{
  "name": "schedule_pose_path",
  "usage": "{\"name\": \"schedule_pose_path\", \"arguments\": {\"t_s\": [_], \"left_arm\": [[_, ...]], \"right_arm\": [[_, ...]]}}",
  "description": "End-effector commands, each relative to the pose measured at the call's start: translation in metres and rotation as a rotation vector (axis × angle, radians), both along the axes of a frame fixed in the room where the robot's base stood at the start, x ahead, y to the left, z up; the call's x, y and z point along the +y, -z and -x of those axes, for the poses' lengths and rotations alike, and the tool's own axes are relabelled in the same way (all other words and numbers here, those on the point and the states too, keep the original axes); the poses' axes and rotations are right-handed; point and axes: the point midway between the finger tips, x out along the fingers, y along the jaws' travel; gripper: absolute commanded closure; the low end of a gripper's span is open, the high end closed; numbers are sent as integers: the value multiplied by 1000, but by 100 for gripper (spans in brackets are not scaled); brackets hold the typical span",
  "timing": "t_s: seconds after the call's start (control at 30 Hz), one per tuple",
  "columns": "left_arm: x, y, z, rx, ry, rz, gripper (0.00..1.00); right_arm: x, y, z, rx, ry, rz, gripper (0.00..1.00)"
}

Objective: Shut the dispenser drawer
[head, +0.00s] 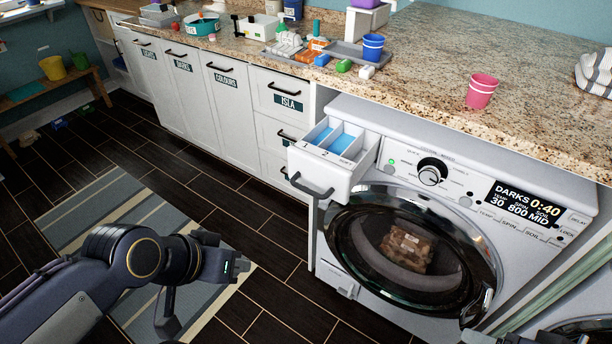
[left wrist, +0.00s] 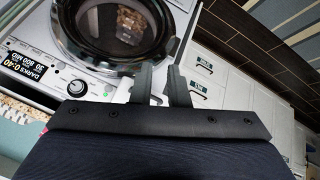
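The dispenser drawer (head: 352,174) is pulled out from the top left of the white washing machine (head: 318,255). Its compartments show blue inside, and a dark bar handle (head: 312,188) is on its front. My left gripper (head: 198,277) is in front of the machine, left of and lower than the drawer, apart from it. In the left wrist view its two dark fingers (left wrist: 160,72) are parted with nothing held between them. White parts behind the fingers there are partly hidden; I cannot tell how much is drawer. Dark parts at the bottom right edge (head: 497,338) seem to be my right gripper, mostly cut off.
The round door (head: 412,245) is shut with a brown bundle behind the glass. The granite counter (head: 430,75) overhangs above the drawer and holds a pink cup (head: 481,91) and a grey tray (head: 348,52). White cabinets (head: 228,110) stand left. The floor by the striped rug (head: 110,225) is clear.

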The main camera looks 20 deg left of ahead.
Motion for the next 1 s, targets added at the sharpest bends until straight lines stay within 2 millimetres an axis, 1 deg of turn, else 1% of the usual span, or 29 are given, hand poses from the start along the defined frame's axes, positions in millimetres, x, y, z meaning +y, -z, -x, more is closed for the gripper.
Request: {"name": "schedule_pose_path", "arguments": {"t_s": [0.03, 0.07, 0.1, 0.17, 0.2, 0.27, 0.3, 0.37, 0.43, 0.5, 0.6, 0.77, 0.87, 1.0], "left_arm": [[15, 10, -14, -52, 26, -86, 92], [26, 14, -24, -94, 52, -155, 96], [42, 18, -40, -161, 98, -267, 100], [66, 21, -66, -271, 195, -460, 100], [79, 21, -84, -347, 275, -596, 100], [90, 19, -107, -457, 414, -794, 100], [93, 18, -121, -528, 513, -915, 100], [91, 17, -138, -632, 662, -1075, 100], [81, 18, -151, -738, 826, -1221, 100], [71, 20, -158, -829, 960, -1325, 100], [58, 23, -161, -918, 1088, -1409, 100], [49, 27, -167, -964, 1148, -1445, 100], [46, 32, -179, -964, 1148, -1444, 100], [38, 42, -205, -965, 1149, -1442, 100]], "right_arm": [[0, 10, 0, 0, 0, 0, 30], [0, 15, 0, 0, 0, 0, 30], [0, 21, 0, 0, 0, 0, 30], [0, 32, 0, 0, 0, 0, 30], [0, 39, 0, 0, 0, 0, 30], [0, 48, 0, 0, 0, 0, 30], [0, 54, 0, 0, 0, 0, 30], [0, 62, 0, 0, 0, 0, 30], [0, 68, 0, 0, 0, 0, 30], [0, 73, 0, 0, 0, 0, 30], [0, 76, 0, 0, 0, 0, 30], [0, 81, 0, 0, 0, 0, 30], [0, 89, 0, 0, 0, 0, 30], [0, 103, 0, 0, 0, 0, 30]]}}
